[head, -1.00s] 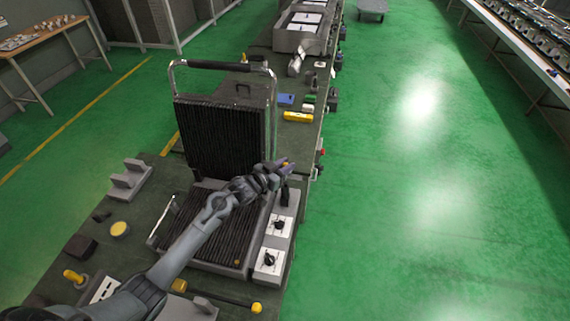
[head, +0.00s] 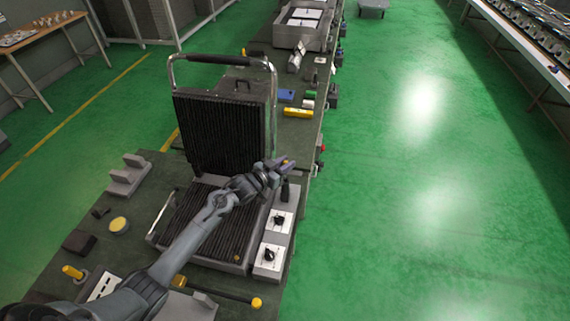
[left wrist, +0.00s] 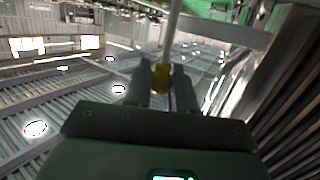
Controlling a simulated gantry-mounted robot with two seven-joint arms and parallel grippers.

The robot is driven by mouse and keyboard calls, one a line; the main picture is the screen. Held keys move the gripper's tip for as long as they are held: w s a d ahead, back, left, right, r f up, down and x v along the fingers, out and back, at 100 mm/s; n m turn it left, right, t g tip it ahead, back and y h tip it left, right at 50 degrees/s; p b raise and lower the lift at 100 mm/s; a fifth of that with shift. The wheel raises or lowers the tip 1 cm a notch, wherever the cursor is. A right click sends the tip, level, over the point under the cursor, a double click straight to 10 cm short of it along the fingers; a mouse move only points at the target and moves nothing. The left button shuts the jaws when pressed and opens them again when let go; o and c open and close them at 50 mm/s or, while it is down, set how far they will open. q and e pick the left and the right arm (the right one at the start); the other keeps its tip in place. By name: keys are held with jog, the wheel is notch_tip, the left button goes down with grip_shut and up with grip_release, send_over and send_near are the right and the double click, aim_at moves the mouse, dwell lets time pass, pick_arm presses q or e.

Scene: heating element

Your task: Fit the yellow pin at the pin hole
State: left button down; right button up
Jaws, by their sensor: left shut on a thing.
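The grill (head: 222,128) stands on the workbench with its ribbed lid raised and its lower ribbed plate (head: 205,225) exposed. My left gripper (head: 284,163) reaches over the lower plate to the grill's right side, near the lid's lower right corner. It is shut on the yellow pin, a small yellow piece (left wrist: 163,77) between the two fingers in the left wrist view. In the head view only a speck of the pin (head: 285,160) shows at the fingertips. The pin hole cannot be made out. My right gripper is not in view.
A control panel with two dark knobs (head: 268,253) runs along the grill's right side. A curved metal handle (head: 272,88) frames the lid. A yellow block (head: 298,113) and blue block (head: 286,95) lie beyond. A yellow-knobbed rod (head: 256,303) lies in front. Open green floor lies to the right.

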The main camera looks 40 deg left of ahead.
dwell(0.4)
pick_arm(q)
jog(key=shift+p, duration=0.4)
dwell(1.1)
jog(key=shift+f, duration=0.4)
dwell(0.4)
jog(key=shift+f+b, duration=0.9)
jog(key=shift+f, duration=0.35)
jog(key=shift+r, duration=0.15)
jog(key=shift+r+p, duration=0.45)
jog(key=shift+p, duration=0.2)
jog(key=shift+r+p, duration=0.6)
jog(key=shift+r, duration=0.05)
